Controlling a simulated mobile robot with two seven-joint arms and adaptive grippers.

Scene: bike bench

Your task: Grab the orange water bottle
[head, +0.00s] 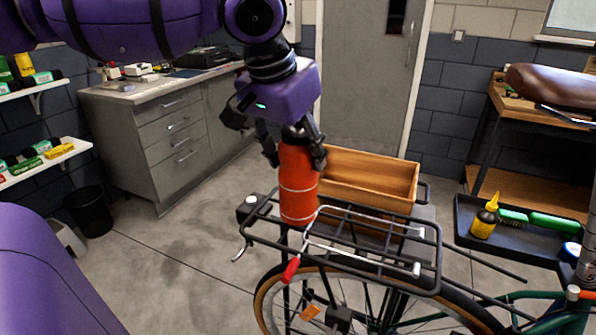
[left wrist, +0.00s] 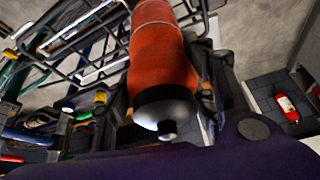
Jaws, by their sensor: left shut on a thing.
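The orange water bottle (head: 298,185) has a black cap and stands upright at the left end of the black bike rack (head: 430,262) in the head view. My left gripper (head: 297,158) comes down from above and is shut around the bottle's upper part, with a finger on either side. In the left wrist view the bottle (left wrist: 161,55) lies between the fingers, its dark cap nearest the camera. I cannot tell whether the bottle's base touches the rack. My right gripper is not in view.
A wooden crate (head: 370,170) stands right behind the bottle. A black tray (head: 512,238) with a yellow bottle (head: 485,217) and green brushes is at the right. A grey cabinet (head: 170,140) stands at the back left.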

